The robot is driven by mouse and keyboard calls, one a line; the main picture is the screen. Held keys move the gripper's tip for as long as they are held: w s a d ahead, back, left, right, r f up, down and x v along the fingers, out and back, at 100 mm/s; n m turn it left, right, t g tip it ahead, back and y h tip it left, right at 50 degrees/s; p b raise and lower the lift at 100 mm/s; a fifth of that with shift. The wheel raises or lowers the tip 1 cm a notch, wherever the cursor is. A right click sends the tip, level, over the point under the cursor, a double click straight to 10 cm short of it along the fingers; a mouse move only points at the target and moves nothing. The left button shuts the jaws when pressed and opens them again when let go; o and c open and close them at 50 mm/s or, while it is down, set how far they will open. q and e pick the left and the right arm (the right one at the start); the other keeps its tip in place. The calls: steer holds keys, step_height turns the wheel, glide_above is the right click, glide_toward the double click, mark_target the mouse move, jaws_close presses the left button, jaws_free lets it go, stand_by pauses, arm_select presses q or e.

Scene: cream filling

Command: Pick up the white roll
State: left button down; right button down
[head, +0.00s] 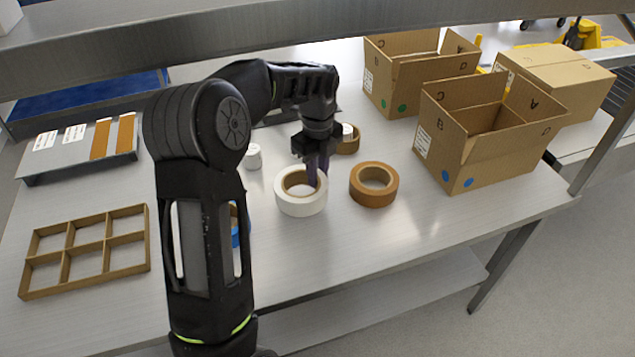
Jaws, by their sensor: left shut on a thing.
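The white roll (302,204) is a wide ring with a brown inner core, lying flat on the metal table in the head view. My left gripper (317,180) reaches down onto it from above, with its fingers at the roll's right rear wall. It is shut on the roll's wall, which is partly hidden by the fingers. The roll appears to rest on the table. My right gripper is not in the view.
A brown tape roll (374,185) lies just right of the white roll. A small white item (253,156) stands behind left. Open cardboard boxes (486,134) stand at the right. A wooden divided tray (85,252) lies at the left. A metal beam (300,33) crosses above.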

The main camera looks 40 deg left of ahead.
arm_select(q)
step_height(320, 180, up, 3)
steer(key=w+d+p, duration=0.1)
steer(key=w+d, duration=0.2)
steer(key=w, duration=0.2)
steer(key=w+d+p, duration=0.1)
steer(key=w+d, duration=0.3)
steer(key=w, duration=0.1)
steer(key=w+d+p, duration=0.2)
steer(key=w+d, duration=0.1)
steer(key=w, duration=0.2)
steer(key=shift+d+f, duration=0.1)
steer(key=shift+d, duration=0.05)
steer(key=shift+s, duration=0.1)
